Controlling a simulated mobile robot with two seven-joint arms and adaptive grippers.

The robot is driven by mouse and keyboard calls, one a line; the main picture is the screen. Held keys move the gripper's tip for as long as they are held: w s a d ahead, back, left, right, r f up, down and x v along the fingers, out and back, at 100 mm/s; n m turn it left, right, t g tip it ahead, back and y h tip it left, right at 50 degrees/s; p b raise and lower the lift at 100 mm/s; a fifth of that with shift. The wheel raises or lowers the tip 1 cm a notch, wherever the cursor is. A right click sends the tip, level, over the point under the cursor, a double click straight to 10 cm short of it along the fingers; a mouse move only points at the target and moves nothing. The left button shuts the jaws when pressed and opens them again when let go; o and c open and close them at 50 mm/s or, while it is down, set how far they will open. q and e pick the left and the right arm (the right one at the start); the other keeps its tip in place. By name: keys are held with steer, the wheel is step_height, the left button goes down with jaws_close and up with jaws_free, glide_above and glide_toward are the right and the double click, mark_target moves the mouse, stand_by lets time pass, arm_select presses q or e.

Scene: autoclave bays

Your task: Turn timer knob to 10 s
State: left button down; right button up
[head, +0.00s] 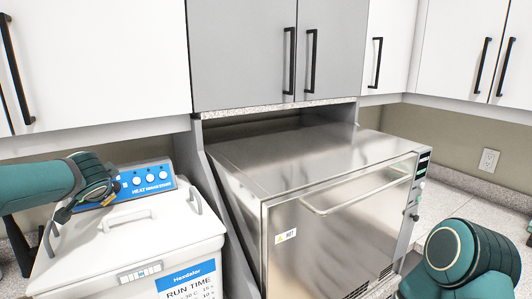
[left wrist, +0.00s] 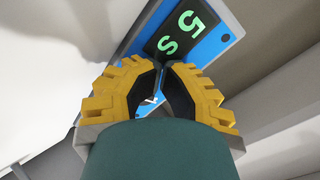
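In the left wrist view the panel (left wrist: 226,37) has a dark timer display (left wrist: 180,32) reading 5 s in green. My left gripper's yellow-padded fingers (left wrist: 163,75) are close together just below the display. The timer knob is not clearly visible; the fingers hide what is between their tips. My right gripper is out of view.
A steel autoclave (head: 330,190) with a door handle and side controls stands in the middle bay. Grey side panels and cabinets (head: 240,50) enclose it. The sealer's lid has a white handle (head: 127,220). Bare counter (head: 445,190) shows at the right.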

arm_select(q)
steer(key=shift+d+r, duration=0.2)
steer(key=shift+d, duration=0.05)
steer(key=shift+r, duration=0.1)
steer(key=v, duration=0.3)
steer(key=shift+s+d+b, duration=0.1)
steer(key=shift+s+b, duration=0.15)
steer(key=shift+b, duration=0.05)
steer(key=shift+v, duration=1.1)
steer(key=shift+s+a, duration=0.1)
steer(key=shift+a, duration=0.1)
